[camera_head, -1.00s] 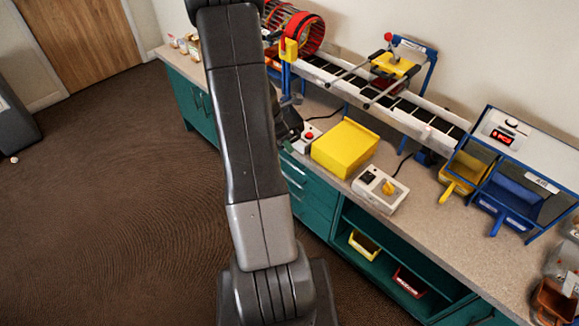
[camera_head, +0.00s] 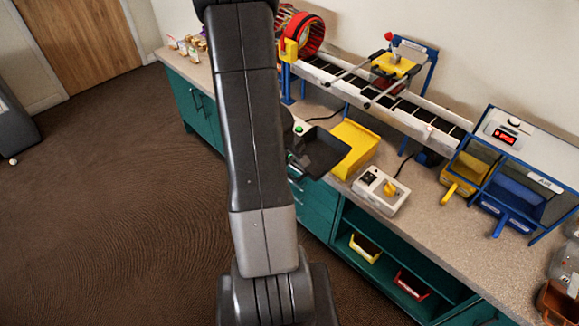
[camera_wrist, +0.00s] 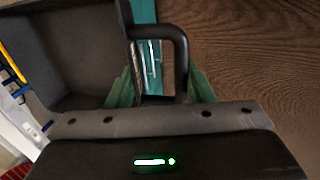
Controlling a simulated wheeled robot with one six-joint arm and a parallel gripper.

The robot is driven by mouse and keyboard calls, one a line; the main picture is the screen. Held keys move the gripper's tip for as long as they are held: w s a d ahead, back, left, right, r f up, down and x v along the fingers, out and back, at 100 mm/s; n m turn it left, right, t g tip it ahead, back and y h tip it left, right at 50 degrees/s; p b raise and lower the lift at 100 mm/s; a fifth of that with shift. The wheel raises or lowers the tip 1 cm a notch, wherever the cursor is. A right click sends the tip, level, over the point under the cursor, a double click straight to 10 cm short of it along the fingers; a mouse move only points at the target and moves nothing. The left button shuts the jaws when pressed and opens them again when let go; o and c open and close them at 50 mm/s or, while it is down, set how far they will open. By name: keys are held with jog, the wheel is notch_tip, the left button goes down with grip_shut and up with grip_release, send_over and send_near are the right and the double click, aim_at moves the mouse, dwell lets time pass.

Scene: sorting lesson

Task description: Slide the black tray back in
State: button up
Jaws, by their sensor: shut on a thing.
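The black tray (camera_head: 325,152) is an open, shallow box with a loop handle. In the head view it shows just right of my arm, overlapping the left part of the yellow box (camera_head: 358,147). I cannot tell whether it touches that box. In the wrist view the tray (camera_wrist: 75,65) fills the upper left, and its black handle (camera_wrist: 181,45) runs down between my green fingers. My gripper (camera_wrist: 162,88) is shut on this handle. In the head view the gripper is mostly hidden behind my arm.
A white box with a yellow knob (camera_head: 381,190) stands on the counter (camera_head: 420,203) right of the yellow box. A conveyor (camera_head: 400,112) runs behind. Yellow (camera_head: 461,173) and blue (camera_head: 513,200) bins stand farther right. A small white box with a green button (camera_head: 300,128) is partly hidden.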

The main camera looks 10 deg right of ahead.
aim_at(326, 146)
jog(key=shift+w+d+f+p, duration=0.55)
jog(key=shift+w+d+p, duration=0.95)
jog(key=shift+d, duration=0.45)
jog(key=shift+w+d+f+p, duration=0.6)
jog(key=shift+w+d+p, duration=0.9)
jog(key=shift+d, duration=0.4)
jog(key=shift+w+d+f+p, duration=0.55)
jog(key=shift+w+d+p, duration=0.95)
jog(key=shift+d, duration=0.45)
jog(key=shift+w+d+f+p, duration=0.15)
jog(key=shift+w+d+p, duration=0.55)
jog(key=shift+d+p, duration=0.2)
jog(key=shift+f+b, duration=0.4)
jog(key=shift+b, duration=0.15)
jog(key=o, duration=1.2)
